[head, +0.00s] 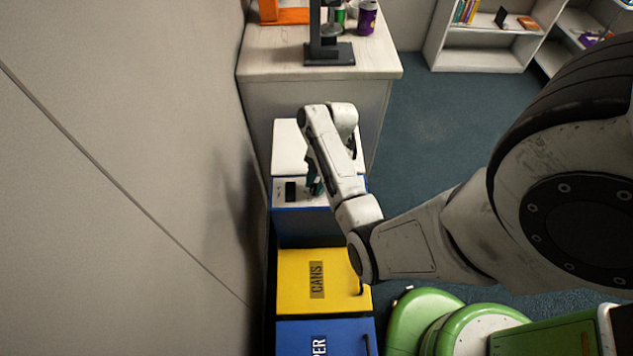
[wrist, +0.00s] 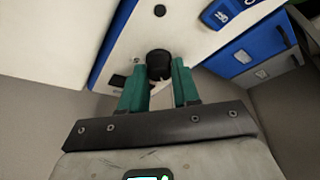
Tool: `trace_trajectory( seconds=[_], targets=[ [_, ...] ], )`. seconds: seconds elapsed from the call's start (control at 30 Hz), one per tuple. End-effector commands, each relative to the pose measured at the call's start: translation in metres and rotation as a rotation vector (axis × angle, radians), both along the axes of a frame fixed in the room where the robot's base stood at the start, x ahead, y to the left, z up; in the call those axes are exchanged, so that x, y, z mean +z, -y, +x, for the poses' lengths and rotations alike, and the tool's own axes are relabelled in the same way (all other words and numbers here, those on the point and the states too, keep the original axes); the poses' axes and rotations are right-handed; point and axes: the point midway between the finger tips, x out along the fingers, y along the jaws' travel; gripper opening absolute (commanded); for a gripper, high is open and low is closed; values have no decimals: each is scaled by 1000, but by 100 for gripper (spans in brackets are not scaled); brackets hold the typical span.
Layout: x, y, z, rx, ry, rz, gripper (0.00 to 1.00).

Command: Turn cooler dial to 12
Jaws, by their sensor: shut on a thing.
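The cooler (head: 300,222) is a white box with blue edges, standing against the left wall in the head view. A small black panel (head: 291,191) is on its top face; I cannot read it. In the wrist view a round black dial (wrist: 160,62) stands out from the cooler's white face (wrist: 190,38). My gripper (wrist: 158,78) has its green fingers on both sides of the dial and is shut on it. The dial's setting cannot be read. In the head view my gripper (head: 315,182) is small and partly hidden by my arm.
A yellow bin (head: 300,280) marked CANS and a blue bin (head: 325,340) stand nearer than the cooler. A counter (head: 280,50) with a black stand (head: 330,52) and a purple can (head: 367,17) is behind it. The wall is close on the left. Open floor (head: 435,115) lies right.

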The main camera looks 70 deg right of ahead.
Motion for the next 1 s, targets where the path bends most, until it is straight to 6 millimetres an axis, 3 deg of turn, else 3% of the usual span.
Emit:
trace_trajectory(
  seconds=[0.3,0.33,0.57,0.83,1.0],
  targets=[
    [-1,0,0,4,1,0,0],
    [-1,0,0,4,1,0,33],
    [-1,0,0,2,1,0,54],
    [1,1,0,1,0,0,54],
    [16,7,-2,-1,3,-3,54]
  ],
)
